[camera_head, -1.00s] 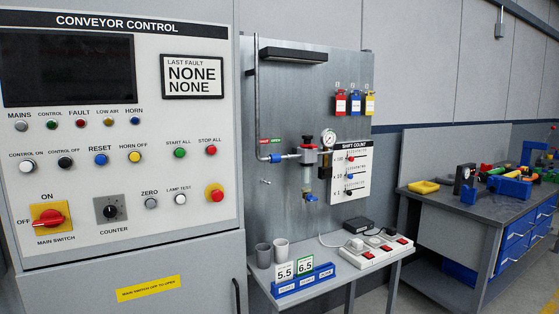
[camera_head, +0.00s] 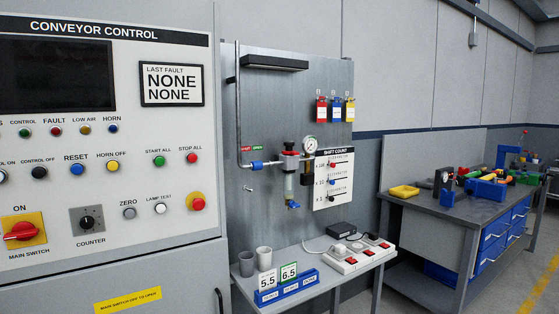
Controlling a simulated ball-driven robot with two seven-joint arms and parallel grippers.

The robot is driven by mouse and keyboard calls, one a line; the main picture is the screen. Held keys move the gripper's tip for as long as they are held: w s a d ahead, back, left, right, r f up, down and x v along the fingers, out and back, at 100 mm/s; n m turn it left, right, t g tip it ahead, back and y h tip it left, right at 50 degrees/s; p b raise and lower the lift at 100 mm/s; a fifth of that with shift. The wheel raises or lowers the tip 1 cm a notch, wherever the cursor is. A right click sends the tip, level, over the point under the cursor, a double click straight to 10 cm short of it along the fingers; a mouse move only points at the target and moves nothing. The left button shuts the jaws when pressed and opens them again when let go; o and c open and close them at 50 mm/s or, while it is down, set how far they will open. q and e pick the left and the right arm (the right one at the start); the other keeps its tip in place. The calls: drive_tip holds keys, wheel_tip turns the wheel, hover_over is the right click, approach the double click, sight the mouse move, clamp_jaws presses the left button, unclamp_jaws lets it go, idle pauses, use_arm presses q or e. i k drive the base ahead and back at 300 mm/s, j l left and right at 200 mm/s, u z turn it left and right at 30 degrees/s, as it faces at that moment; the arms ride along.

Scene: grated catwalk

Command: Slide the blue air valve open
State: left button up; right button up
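The blue air valve (camera_head: 257,166) is a small sleeve on the thin horizontal air pipe, on the metal back panel. A red label (camera_head: 245,149) and a green label (camera_head: 257,148) are above it, their print too small to read surely. The sleeve sits below the green label, right of the pipe's bend. Right of it on the same line is the air regulator with a red-collared body (camera_head: 291,160) and a round gauge (camera_head: 310,144). Neither of my grippers is in view.
The conveyor control cabinet (camera_head: 120,230) fills the left. A workbench (camera_head: 440,207) with tools stands at right. Space before the pipe looks clear.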

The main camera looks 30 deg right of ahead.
sight(257, 165)
drive_tip(key=i+l, duration=0.2)
drive_tip(key=i, duration=0.2)
drive_tip(key=i+l, duration=0.15)
drive_tip(key=i, duration=0.25)
drive_tip(key=z, duration=0.05)
